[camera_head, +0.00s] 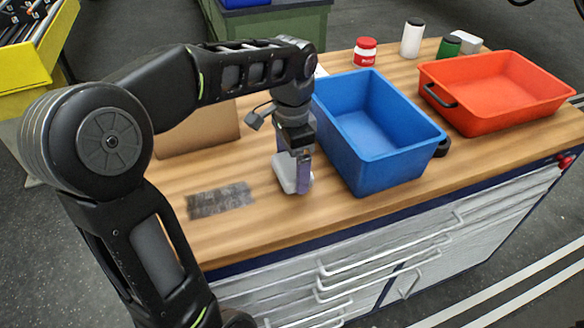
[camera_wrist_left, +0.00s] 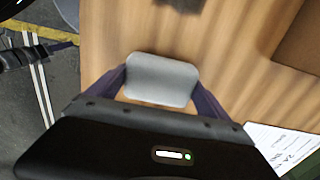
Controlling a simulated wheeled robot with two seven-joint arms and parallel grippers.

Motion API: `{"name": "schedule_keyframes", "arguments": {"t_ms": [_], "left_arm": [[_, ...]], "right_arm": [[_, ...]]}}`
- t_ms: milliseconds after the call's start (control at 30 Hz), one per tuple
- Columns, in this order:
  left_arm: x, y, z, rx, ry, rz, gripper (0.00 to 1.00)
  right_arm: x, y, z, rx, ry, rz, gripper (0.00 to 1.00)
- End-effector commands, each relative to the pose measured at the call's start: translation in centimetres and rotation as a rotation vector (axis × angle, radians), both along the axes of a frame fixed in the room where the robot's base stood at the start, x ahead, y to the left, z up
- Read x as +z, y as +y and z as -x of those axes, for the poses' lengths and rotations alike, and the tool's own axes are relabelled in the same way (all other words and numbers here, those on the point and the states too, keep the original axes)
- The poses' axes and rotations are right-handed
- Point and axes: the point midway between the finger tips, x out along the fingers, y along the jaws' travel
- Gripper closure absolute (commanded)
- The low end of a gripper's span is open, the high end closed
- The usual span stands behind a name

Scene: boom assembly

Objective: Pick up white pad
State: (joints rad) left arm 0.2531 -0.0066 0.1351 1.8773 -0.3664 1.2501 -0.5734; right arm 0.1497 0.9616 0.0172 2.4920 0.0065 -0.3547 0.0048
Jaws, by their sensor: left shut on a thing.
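The white pad (camera_head: 288,172) is a small, pale block with rounded corners. In the head view it is at the tip of my left gripper (camera_head: 296,178), over the wooden table just left of the blue bin. In the left wrist view the pad (camera_wrist_left: 162,80) sits between the two purple fingers of my left gripper (camera_wrist_left: 165,88), which are shut on it. I cannot tell whether the pad touches the table or is slightly above it. My right gripper is not in view.
The blue bin (camera_head: 420,135) stands close right of my left gripper and looks empty. An orange-red bin (camera_head: 545,90) is farther right. A brown board (camera_head: 200,130) and a dark patch (camera_head: 220,200) are on the left. A red jar (camera_head: 365,52) and white bottle (camera_head: 411,40) stand behind.

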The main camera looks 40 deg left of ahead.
Motion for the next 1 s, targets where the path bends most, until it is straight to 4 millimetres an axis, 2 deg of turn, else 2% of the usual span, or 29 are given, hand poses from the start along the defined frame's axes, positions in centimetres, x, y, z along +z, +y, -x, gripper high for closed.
{"name": "schedule_keyframes", "arguments": {"t_ms": [233,300,400,567,1000], "left_arm": [[4.3,0.0,-0.1,0.000,-0.006,0.000,0.50],[6.6,0.0,-0.1,-0.001,-0.004,0.000,0.50],[8.3,0.0,0.0,-0.001,-0.002,0.000,0.50],[9.2,0.0,0.0,-0.001,-0.001,0.001,0.50],[9.0,0.0,0.0,-0.001,-0.001,0.001,0.50]], "right_arm": [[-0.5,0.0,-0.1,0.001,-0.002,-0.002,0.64],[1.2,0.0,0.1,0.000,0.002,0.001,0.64],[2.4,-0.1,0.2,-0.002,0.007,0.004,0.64],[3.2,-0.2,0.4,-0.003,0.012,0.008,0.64],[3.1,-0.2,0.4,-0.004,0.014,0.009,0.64]]}}
